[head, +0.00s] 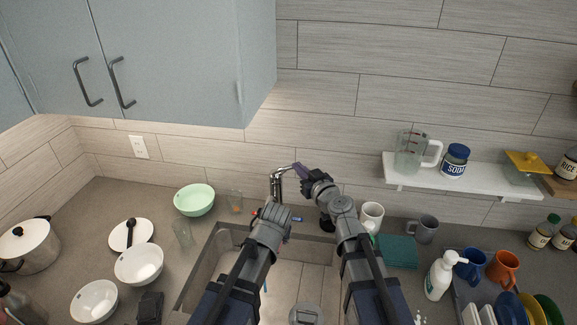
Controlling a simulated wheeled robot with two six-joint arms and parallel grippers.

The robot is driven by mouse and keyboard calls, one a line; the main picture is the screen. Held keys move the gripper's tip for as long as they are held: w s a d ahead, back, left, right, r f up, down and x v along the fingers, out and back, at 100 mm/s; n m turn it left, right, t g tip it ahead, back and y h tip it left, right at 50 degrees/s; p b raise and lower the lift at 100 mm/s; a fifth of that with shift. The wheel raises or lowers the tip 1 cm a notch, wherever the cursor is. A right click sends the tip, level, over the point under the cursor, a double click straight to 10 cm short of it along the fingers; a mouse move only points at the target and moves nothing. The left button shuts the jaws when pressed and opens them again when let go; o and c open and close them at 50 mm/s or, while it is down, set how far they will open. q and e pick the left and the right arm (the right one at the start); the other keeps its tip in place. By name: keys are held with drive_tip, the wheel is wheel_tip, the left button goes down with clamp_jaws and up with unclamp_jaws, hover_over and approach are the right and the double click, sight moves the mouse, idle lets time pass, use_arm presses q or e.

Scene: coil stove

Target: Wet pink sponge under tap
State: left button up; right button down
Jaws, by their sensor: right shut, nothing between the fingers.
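The tap (277,184) rises behind the sink (204,262), its metal spout next to my right gripper. My right gripper (299,170) is shut and empty, its fingers pointing up and left at the top of the tap; I cannot tell whether they touch it. My left arm reaches over the sink from below, and its fingers are hidden behind its wrist. I see no pink sponge; my arms cover much of the sink.
Left of the sink stand a green bowl (194,200), white bowls (139,264) and a pot (29,246). To the right are mugs (426,229), a teal cloth (398,251), a pump bottle (440,275) and a dish rack (466,298). A shelf (463,176) hangs above.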

sight(287, 167)
drive_tip(key=shift+r, duration=0.1)
drive_tip(key=shift+w, duration=0.1)
